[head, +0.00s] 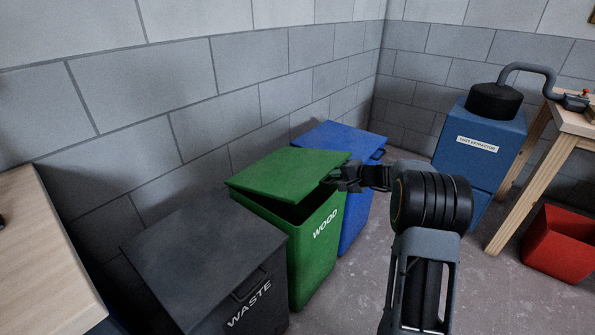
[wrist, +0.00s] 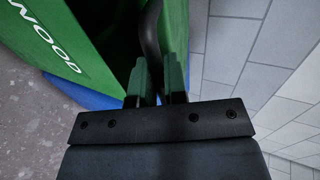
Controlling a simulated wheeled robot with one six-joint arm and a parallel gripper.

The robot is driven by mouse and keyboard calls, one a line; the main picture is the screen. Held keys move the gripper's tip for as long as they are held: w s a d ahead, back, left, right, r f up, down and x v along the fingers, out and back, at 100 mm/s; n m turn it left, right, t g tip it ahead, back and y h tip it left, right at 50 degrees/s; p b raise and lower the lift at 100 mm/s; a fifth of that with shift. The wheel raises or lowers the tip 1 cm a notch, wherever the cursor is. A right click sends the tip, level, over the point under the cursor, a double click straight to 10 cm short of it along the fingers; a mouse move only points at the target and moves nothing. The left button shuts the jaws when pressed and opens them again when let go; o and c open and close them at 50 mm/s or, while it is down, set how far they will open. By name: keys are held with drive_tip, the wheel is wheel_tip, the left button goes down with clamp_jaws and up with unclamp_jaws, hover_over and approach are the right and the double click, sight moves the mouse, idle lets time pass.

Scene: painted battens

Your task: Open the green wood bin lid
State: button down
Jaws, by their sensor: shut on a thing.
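The green wood bin (head: 314,244) stands against the wall, with WOOD in white on its front. Its green lid (head: 288,172) is tilted up part way, with a dark gap between lid and bin. My gripper (head: 336,179) is at the lid's front edge on the right. In the wrist view my gripper (wrist: 158,88) is shut on the dark curved lid handle (wrist: 151,40), and the green bin (wrist: 62,50) shows at upper left. The grip itself is small and partly hidden in the head view.
A dark grey waste bin (head: 205,255) stands to the left and a blue bin (head: 352,215) to the right, both close. A blue dust extractor (head: 478,140), a wooden bench (head: 535,150) and a red crate (head: 560,244) are at right. A wooden worktop (head: 45,260) is at left.

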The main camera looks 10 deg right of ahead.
drive_tip(key=shift+g+h, duration=0.4)
drive_tip(key=shift+w+a+r+p, duration=0.2)
drive_tip(key=shift+r+p, duration=0.65)
drive_tip(key=shift+w+a+r+p, duration=0.25)
drive_tip(key=shift+r+p, duration=0.65)
drive_tip(key=shift+w+a+r+p, duration=0.2)
drive_tip(key=shift+r+p, duration=0.65)
wheel_tip(320, 180, up, 7)
drive_tip(key=w+a+g+h+p, duration=0.1)
drive_tip(key=w+a+p, duration=0.1)
drive_tip(key=p, duration=0.8)
drive_tip(key=shift+w+a, duration=0.3)
drive_tip(key=shift+w, duration=0.15)
drive_tip(key=w+a+r+g+h+p, duration=0.1)
drive_tip(key=w+a+r+p, duration=0.2)
drive_tip(key=p, duration=0.9)
drive_tip(key=shift+w+a+r, duration=0.3)
drive_tip(key=shift+w+r, duration=0.15)
drive_tip(key=shift+r, duration=1.2)
